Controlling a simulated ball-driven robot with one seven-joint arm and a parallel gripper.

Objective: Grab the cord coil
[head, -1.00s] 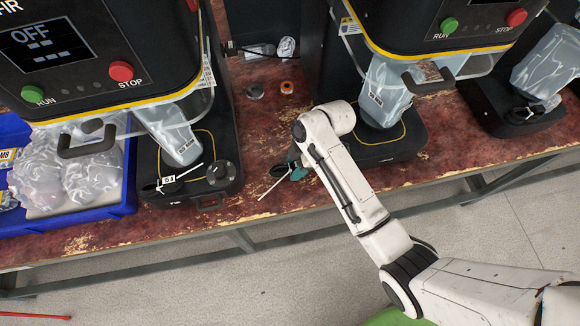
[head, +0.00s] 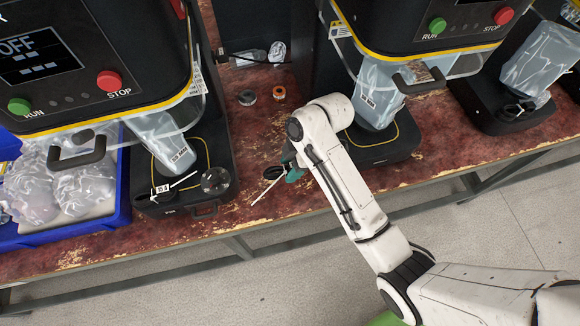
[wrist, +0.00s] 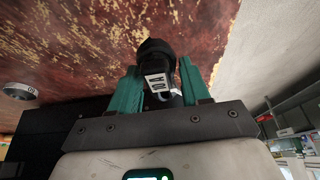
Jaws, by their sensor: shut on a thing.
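The cord coil (head: 272,172) is a small black bundle with a long white tie, at the bench's front part between two machines. My gripper (head: 288,168) has teal fingers and is shut on it; the arm hides part of the grip. In the wrist view the black coil (wrist: 156,52) sits between the two teal fingers of my gripper (wrist: 160,88), with a white tag facing the camera. I cannot tell whether the coil touches the bench. Another black coil with a white tie and tag (head: 172,186) lies on the left machine's base.
Machines flank the coil on both sides. A blue bin (head: 122,205) is at left.

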